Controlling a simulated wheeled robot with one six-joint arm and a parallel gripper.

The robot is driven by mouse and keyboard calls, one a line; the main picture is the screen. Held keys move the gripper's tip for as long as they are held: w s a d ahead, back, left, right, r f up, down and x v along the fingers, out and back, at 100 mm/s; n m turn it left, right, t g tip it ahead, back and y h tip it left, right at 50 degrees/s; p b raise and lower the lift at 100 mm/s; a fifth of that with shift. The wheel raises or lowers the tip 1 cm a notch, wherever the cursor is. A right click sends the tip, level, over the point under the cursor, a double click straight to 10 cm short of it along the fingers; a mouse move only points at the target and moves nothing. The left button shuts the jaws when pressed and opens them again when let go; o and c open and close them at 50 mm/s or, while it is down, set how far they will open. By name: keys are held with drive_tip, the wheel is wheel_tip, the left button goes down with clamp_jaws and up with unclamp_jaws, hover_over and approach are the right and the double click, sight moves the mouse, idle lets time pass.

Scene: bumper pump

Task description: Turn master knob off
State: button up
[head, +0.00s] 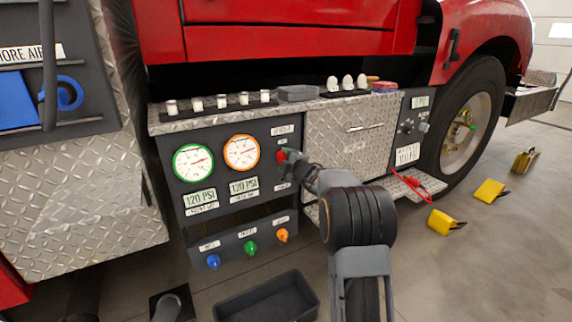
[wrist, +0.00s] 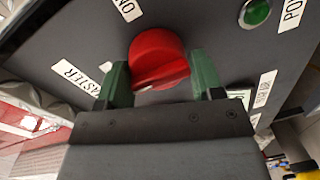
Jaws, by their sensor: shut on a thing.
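In the head view the red knob (head: 281,156) shows at the right end of the gauge panel (head: 230,222). My gripper (wrist: 158,82) has its green fingers on both sides of the knob and is shut on it. In the head view my gripper (head: 290,160) is at the panel, partly hidden by my arm.
A green indicator (wrist: 256,12) is right of the knob. Two gauges (head: 193,162) (head: 241,152) read 120 PSI. Blue, green and orange knobs (head: 249,247) are below. A dark tray (head: 268,299) lies on the floor, with yellow blocks (head: 489,191) at right.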

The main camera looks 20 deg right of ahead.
drive_tip(key=shift+d+r, duration=0.1)
drive_tip(key=shift+r, duration=0.3)
drive_tip(key=o, duration=0.6)
drive_tip(key=shift+o, duration=1.1)
drive_tip(key=shift+f, duration=0.2)
drive_tip(key=shift+s, duration=0.1)
drive_tip(key=s+d+r+p, duration=0.1)
drive_tip(key=s+p, duration=0.2)
drive_tip(key=s, duration=1)
drive_tip(key=shift+s+d, duration=0.25)
